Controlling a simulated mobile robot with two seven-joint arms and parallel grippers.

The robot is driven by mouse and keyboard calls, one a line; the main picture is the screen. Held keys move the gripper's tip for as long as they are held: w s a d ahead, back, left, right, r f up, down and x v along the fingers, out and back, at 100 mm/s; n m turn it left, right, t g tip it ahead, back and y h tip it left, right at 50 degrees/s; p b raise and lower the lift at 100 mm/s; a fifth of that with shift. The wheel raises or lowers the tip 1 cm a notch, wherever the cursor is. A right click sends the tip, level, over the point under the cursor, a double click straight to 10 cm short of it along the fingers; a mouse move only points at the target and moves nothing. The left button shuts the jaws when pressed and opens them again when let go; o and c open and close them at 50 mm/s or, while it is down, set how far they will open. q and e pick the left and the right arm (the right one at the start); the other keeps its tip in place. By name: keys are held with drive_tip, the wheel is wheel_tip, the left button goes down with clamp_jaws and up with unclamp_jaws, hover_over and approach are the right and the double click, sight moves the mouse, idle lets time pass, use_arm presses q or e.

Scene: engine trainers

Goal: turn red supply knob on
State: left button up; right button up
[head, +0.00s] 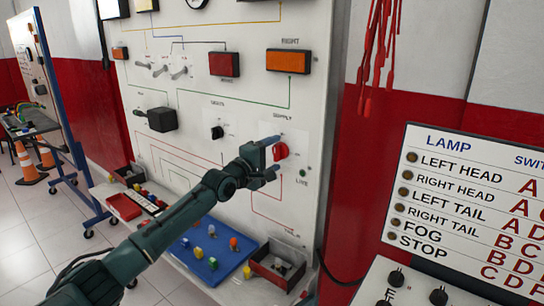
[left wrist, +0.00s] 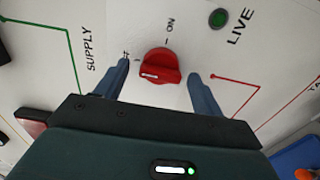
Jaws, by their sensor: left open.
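The red supply knob (head: 281,151) is on the white trainer panel, under the SUPPLY label. In the left wrist view the knob (left wrist: 159,65) sits near the top middle. Its raised grip lies across the picture, with a white mark at its left end, away from the ON label (left wrist: 170,26). My left gripper (head: 272,158) is open at the panel, one finger above and one below the knob. In the left wrist view the fingers (left wrist: 160,72) stand on either side of the knob with visible gaps. My right gripper is not in view.
A green LIVE lamp (left wrist: 217,18) is close to the knob. A black knob (head: 217,132) sits left of it on the panel. A blue tray (head: 212,258) and a dark bin (head: 275,268) rest on the shelf below. A lamp chart (head: 460,205) stands at the right.

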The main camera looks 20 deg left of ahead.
use_arm(q)
drive_tip(key=shift+c, duration=0.3)
drive_tip(key=c, duration=0.9)
drive_tip(key=shift+f+m, duration=0.1)
drive_tip(key=shift+m, duration=0.2)
drive_tip(key=m+b, duration=0.1)
drive_tip(key=m, duration=1.2)
drive_tip(key=shift+m+p, duration=0.65)
drive_tip(key=shift+m, duration=1.45)
